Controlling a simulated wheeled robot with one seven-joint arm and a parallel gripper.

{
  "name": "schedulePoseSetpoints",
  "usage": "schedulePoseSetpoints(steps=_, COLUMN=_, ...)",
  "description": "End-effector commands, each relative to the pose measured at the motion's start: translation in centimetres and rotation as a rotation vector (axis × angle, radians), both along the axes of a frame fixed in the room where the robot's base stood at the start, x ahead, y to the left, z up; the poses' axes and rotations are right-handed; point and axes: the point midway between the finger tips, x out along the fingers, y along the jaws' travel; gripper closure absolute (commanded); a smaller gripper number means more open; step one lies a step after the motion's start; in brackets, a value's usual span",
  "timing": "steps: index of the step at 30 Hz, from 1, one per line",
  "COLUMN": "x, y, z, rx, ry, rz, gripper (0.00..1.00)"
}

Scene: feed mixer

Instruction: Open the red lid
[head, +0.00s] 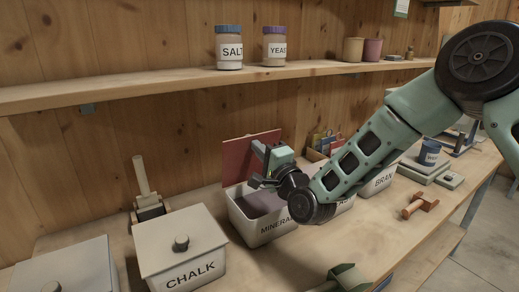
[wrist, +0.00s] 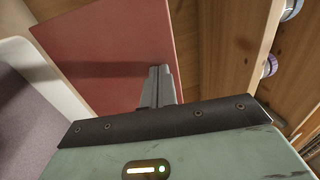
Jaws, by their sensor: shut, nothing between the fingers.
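The red lid (head: 249,158) stands raised, nearly upright, at the back of the white bin labelled MINERAL (head: 240,225). The bin is uncovered and greyish-brown contents show inside. In the wrist view the red lid (wrist: 135,45) fills the upper left as a flat panel, with the bin's pale rim (wrist: 50,75) at left. My gripper (head: 258,165) is over the bin, in front of the lid. In the wrist view my gripper (wrist: 158,72) has its fingers together with nothing between them, set against the lid's face; I cannot tell whether they touch it.
A closed CHALK bin (head: 182,255) stands left of the open bin. A shelf (head: 180,85) with jars runs above. A wooden-handled tool (head: 420,206) lies on the bench at right.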

Motion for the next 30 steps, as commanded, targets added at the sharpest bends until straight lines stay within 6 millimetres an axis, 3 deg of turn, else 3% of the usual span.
schedulePoseSetpoints(steps=5, x=0.4, y=0.2, z=0.6, rx=-0.021, ry=0.028, rz=-0.001, gripper=1.00)
schedulePoseSetpoints(steps=12, x=2.4, y=1.5, z=1.7, rx=-0.116, ry=0.176, rz=-0.001, gripper=1.00)
schedulePoseSetpoints(steps=18, x=4.1, y=2.6, z=1.5, rx=-0.187, ry=0.287, rz=-0.001, gripper=1.00)
schedulePoseSetpoints(steps=30, x=5.2, y=3.4, z=1.3, rx=-0.193, ry=0.297, rz=0.000, gripper=1.00)
